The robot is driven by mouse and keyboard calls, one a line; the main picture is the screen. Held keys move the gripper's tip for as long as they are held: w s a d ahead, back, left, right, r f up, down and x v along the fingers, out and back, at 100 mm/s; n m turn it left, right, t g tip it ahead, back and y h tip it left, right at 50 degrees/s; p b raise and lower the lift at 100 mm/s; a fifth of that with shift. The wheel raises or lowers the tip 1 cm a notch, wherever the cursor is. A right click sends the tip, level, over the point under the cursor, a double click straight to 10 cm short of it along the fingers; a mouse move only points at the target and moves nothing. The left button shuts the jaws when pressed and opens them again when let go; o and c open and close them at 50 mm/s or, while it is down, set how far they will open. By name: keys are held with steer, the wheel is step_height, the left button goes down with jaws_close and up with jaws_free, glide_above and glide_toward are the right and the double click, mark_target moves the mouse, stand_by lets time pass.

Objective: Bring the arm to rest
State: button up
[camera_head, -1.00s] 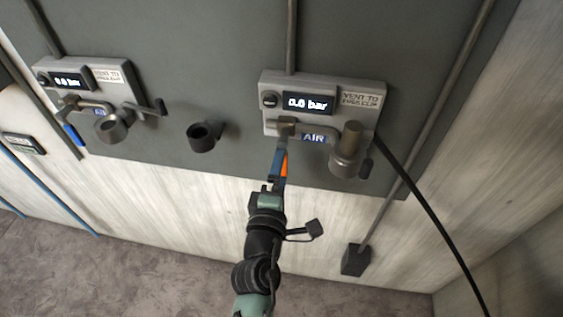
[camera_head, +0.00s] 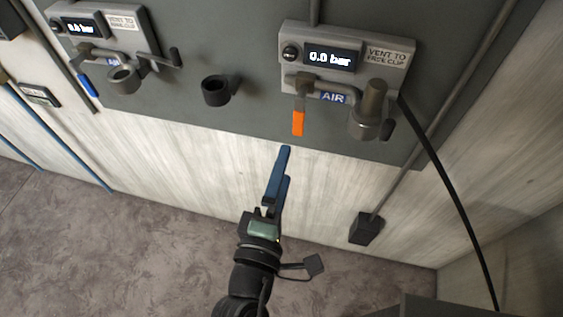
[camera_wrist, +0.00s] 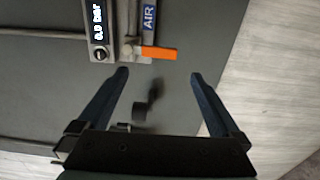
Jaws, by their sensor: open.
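My gripper (camera_head: 283,165) is open and empty in the head view, below the right air station (camera_head: 345,65) and apart from it. In the wrist view my gripper (camera_wrist: 158,75) shows two dark blue fingers spread wide with nothing between them. The orange lever (camera_head: 298,122) of the right station hangs straight down beside the AIR label. The lever also shows in the wrist view (camera_wrist: 158,53), just beyond the fingertips. The right station's display reads 0.0 bar. A fitting with a black hose (camera_head: 440,185) sits on its outlet (camera_head: 368,118).
A left station (camera_head: 100,30) with a blue lever (camera_head: 88,86) is on the same grey panel. An empty dark round holder (camera_head: 216,90) sticks out between the stations. A grey pipe ends in a dark box (camera_head: 366,228) at the lower right. The floor (camera_head: 110,250) at the left is clear.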

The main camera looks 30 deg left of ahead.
steer(key=shift+s+d, duration=0.1)
steer(key=shift+s, duration=0.25)
stand_by(0.3)
